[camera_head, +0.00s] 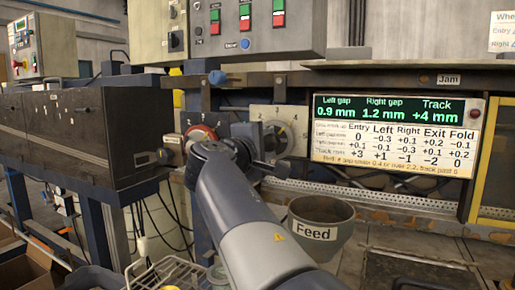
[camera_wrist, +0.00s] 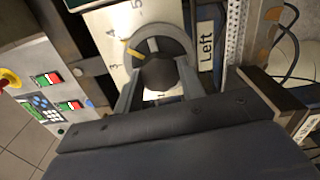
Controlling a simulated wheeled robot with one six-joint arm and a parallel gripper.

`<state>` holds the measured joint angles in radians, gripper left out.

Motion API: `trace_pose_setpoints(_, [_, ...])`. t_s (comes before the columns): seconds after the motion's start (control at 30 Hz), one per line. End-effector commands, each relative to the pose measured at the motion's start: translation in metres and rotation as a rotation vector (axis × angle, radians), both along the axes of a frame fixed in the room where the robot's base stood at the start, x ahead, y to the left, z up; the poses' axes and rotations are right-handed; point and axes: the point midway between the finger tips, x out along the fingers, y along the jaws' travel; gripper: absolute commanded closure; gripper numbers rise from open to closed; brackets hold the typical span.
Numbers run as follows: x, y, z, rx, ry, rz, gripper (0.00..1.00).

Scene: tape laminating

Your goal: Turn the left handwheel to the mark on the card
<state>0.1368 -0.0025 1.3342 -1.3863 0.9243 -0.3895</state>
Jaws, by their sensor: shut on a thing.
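The left handwheel is a grey ring (camera_wrist: 181,43) with a dark hub (camera_wrist: 158,74) and a yellow mark (camera_wrist: 134,48). It sits on a pale numbered dial plate (camera_wrist: 104,22), with a "Left" label (camera_wrist: 207,45) beside it. The yellow mark lies between the 3 and the 4. My gripper (camera_wrist: 160,84) has a finger on either side of the hub and is shut on the handwheel. The card (camera_head: 395,145) shows rows of numbers under Entry, Left, Right, Exit and Fold.
A green display (camera_head: 395,108) reads left gap 0.9 mm, right gap 1.2 mm, track +4 mm. A red wheel (camera_head: 200,133) is left of my gripper. The Feed funnel (camera_head: 320,215) stands beside my forearm. A switch panel (camera_head: 245,25) hangs above.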

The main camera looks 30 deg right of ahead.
Motion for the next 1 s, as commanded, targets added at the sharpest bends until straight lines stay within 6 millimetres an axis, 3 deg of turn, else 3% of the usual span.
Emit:
trace_pose_setpoints(0.33, [-0.0001, -0.0003, -0.0007, 0.002, 0.000, -0.001, 0.85])
trace_pose_setpoints(0.37, [-0.0001, -0.0003, -0.0007, 0.002, 0.000, -0.001, 0.61])
trace_pose_setpoints(0.6, [-0.0001, -0.0002, -0.0005, 0.001, 0.000, -0.001, 0.41])
trace_pose_setpoints(1.0, [-0.0046, 0.0094, -0.0002, 0.000, -0.002, 0.003, 0.41])
